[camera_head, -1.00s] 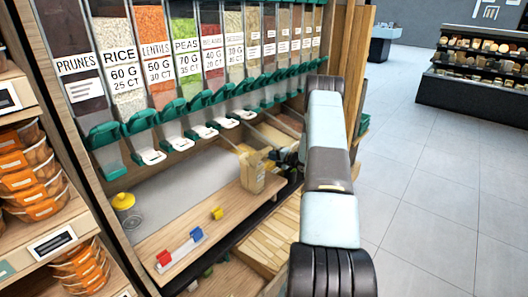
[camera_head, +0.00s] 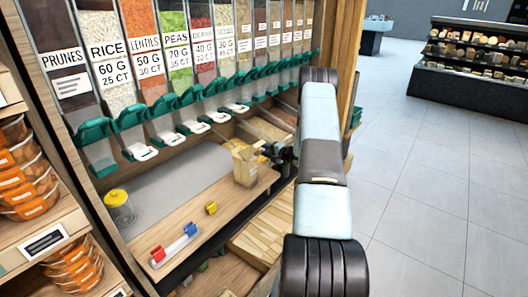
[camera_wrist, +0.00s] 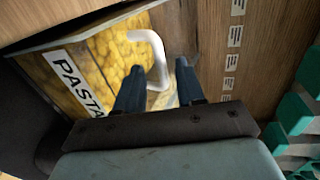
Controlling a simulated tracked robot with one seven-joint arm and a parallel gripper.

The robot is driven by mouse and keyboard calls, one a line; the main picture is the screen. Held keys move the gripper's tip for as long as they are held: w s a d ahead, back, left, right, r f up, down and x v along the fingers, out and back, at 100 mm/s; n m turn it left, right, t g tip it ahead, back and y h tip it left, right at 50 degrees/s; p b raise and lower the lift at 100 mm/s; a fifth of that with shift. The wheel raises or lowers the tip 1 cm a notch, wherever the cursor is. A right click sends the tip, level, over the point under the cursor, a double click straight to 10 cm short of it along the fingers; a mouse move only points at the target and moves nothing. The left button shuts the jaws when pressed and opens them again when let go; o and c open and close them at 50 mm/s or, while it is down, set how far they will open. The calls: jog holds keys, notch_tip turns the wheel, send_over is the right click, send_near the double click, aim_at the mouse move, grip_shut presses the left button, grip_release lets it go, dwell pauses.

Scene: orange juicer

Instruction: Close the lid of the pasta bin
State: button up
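The pasta bin (camera_wrist: 105,65) shows in the wrist view with a white PASTA label (camera_wrist: 75,80) and yellow pasta behind a clear panel. A white curved handle (camera_wrist: 158,48) stands out at its right side. My gripper (camera_wrist: 158,70) has its two dark fingers apart, and the lower end of the handle shows between them. I cannot tell whether the fingers touch it. In the head view my gripper (camera_head: 272,150) is beside an open paper bag (camera_head: 246,166), and my arm hides much of the bin area. How far the lid is open cannot be made out.
Dispensers with green levers (camera_head: 160,107) line the shelf above. A wooden counter (camera_head: 215,225) holds a yellow-lidded jar (camera_head: 119,208) and small coloured clips (camera_head: 190,229). Orange tubs (camera_head: 25,180) stand at the left. The grey floor (camera_head: 430,200) at the right is clear.

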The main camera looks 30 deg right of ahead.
jog(key=v, duration=1.3)
jog(key=shift+f, duration=0.15)
jog(key=shift+c, duration=0.2)
